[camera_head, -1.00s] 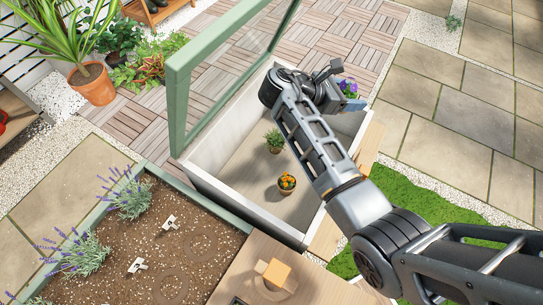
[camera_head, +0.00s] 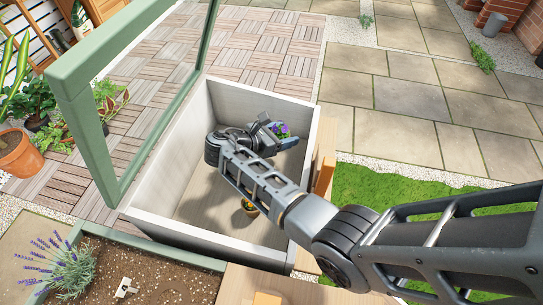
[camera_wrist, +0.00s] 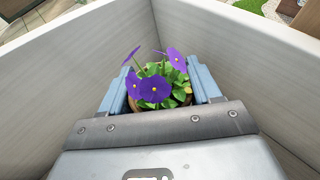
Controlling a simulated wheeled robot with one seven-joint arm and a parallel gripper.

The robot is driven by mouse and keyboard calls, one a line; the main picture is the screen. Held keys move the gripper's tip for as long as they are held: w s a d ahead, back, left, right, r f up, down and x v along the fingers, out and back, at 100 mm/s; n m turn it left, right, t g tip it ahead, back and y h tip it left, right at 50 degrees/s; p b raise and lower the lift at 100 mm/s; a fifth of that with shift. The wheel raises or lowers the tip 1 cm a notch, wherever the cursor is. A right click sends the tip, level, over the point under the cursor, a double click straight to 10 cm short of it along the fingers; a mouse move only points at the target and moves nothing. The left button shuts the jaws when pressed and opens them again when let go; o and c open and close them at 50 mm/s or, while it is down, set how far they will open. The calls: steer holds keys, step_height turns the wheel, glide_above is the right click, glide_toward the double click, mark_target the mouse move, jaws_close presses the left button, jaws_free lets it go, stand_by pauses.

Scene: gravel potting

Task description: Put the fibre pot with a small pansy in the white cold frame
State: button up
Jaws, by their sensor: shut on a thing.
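The fibre pot with a small pansy (camera_wrist: 180,94) has purple flowers and green leaves. Its purple flowers also show in the head view (camera_head: 281,129). My gripper (camera_wrist: 162,92) is shut on the pot, with one blue finger on each side of it. The white cold frame (camera_head: 150,226) is an open box with a green-edged glass lid raised at its left. My gripper and the pot are inside its walls, near the far right corner in the head view. Whether the pot touches the floor cannot be told; its underside is hidden.
A small pot with orange flowers (camera_head: 249,207) stands on the cold frame's floor, partly behind my arm. The raised lid (camera_head: 75,75) stands at the left. A soil bed with lavender (camera_head: 66,262) lies at the front left. Wooden boards (camera_head: 322,165) flank the frame's right wall.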

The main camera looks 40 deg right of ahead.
steer(key=shift+f+b, duration=0.65)
steer(key=shift+f, duration=2.15)
steer(key=shift+f, duration=0.1)
steer(key=o, duration=1.1)
steer(key=shift+a+r, duration=0.15)
steer(key=shift+r, duration=0.05)
steer(key=v, duration=1.1)
steer(key=shift+a+r, duration=0.1)
steer(key=shift+a, duration=0.25)
